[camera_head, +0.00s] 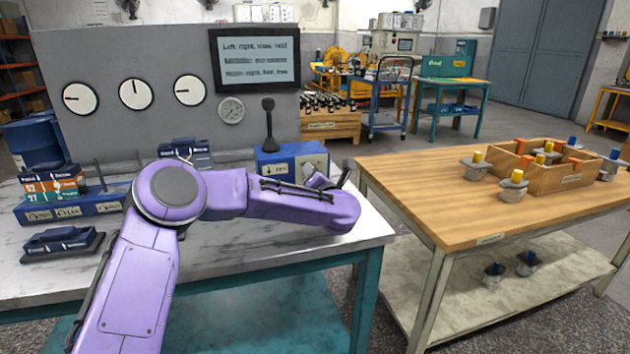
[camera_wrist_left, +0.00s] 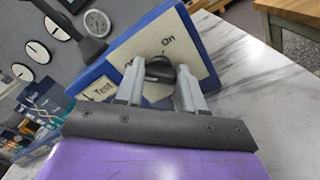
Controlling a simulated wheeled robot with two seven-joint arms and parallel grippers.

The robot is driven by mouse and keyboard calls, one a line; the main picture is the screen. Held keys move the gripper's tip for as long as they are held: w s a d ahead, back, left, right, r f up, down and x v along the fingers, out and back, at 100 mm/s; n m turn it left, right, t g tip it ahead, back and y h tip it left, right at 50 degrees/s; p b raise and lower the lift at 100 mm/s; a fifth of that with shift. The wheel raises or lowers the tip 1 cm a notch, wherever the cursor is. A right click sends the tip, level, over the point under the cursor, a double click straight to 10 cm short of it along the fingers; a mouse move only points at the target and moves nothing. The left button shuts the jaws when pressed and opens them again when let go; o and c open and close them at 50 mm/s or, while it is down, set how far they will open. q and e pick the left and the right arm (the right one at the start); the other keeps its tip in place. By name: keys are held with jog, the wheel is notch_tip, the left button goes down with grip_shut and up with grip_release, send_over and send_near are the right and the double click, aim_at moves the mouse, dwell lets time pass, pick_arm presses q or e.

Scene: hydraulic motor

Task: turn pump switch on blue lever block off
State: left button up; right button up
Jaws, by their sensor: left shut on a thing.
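The blue lever block (camera_head: 268,160) stands on the marble-topped bench, with a black lever (camera_head: 268,125) rising upright from it. In the left wrist view the blue block (camera_wrist_left: 88,78) has a cream panel (camera_wrist_left: 196,50) labelled "On" and "Test"; another label is partly hidden. The black pump switch knob (camera_wrist_left: 159,68) sits on this panel. My left gripper (camera_wrist_left: 160,80) is shut on the knob, one finger on each side. In the head view my purple left arm (camera_head: 270,197) reaches across the bench, and the switch is mostly hidden. My right gripper is not in view.
A screen (camera_head: 255,58) and several gauges (camera_head: 136,93) are on the grey panel behind. Other blue blocks (camera_head: 62,243) stand on the left of the bench. A wooden table (camera_head: 440,195) with a crate (camera_head: 545,180) stands to the right.

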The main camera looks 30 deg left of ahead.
pick_arm(q)
jog(key=shift+f, duration=0.25)
jog(key=o, duration=1)
jog(key=shift+o, duration=0.2)
jog(key=shift+r, duration=0.15)
jog(key=v, duration=1)
jog(key=shift+s+d, duration=0.2)
jog(key=shift+s, duration=0.1)
jog(key=shift+r, duration=0.1)
